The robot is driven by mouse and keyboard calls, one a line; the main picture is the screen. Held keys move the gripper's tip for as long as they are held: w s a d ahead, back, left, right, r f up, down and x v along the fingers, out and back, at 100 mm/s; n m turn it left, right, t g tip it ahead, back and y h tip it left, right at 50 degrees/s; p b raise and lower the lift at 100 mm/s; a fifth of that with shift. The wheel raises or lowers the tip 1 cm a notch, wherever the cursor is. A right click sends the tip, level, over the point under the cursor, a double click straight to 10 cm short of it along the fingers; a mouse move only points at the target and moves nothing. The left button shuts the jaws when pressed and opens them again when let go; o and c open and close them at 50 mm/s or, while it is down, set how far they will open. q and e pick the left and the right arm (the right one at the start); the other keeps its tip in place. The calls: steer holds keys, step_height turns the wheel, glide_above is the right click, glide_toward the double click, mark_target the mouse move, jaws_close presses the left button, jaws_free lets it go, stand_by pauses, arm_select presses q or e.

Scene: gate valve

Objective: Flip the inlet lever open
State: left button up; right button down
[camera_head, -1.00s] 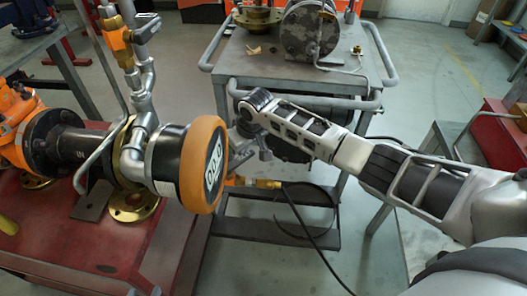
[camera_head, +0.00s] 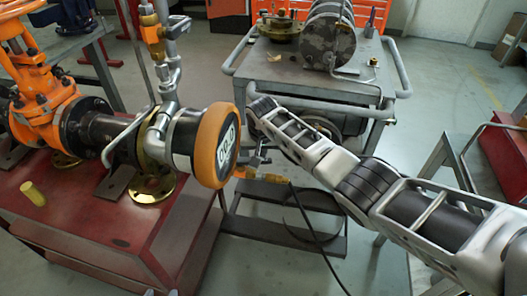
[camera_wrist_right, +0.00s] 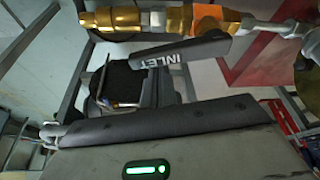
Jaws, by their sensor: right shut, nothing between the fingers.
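The inlet lever (camera_wrist_right: 178,61) is a dark grey bar lettered INLET in the right wrist view. It lies just below a brass and orange valve body (camera_wrist_right: 150,18), roughly along it at a slight angle. My right gripper (camera_wrist_right: 122,88) is shut and empty, its fingers close below the lever's left end; I cannot tell whether they touch it. In the head view, the right arm reaches in from the right and its gripper (camera_head: 254,158) is partly hidden behind the round orange-rimmed gauge (camera_head: 215,145). Brass fittings (camera_head: 262,175) show beside it. My left gripper is not in view.
The gauge and upright pipes (camera_head: 168,75) stand close left of my right gripper. An orange handwheel valve (camera_head: 45,95) and a yellow cylinder (camera_head: 33,194) are on the red bench (camera_head: 120,235). A grey cart (camera_head: 290,75) stands behind. A black cable hangs below.

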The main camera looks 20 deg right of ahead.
arm_select(q)
steer(key=shift+f+b, duration=0.3)
arm_select(e)
steer(key=shift+w+a, duration=0.2)
steer(key=shift+a, duration=0.45)
steer(key=p+v, duration=0.2)
steer(key=v, duration=0.3)
steer(key=shift+r, duration=0.2)
arm_select(q)
steer(key=shift+s+a+r+p, duration=0.15)
steer(key=shift+r+p, duration=0.15)
steer(key=shift+r, duration=0.35)
arm_select(e)
steer(key=v, duration=1)
steer(key=shift+s+r, duration=0.15)
steer(key=shift+r, duration=0.15)
arm_select(q)
steer(key=shift+r, duration=0.15)
arm_select(e)
steer(key=shift+a, duration=0.1)
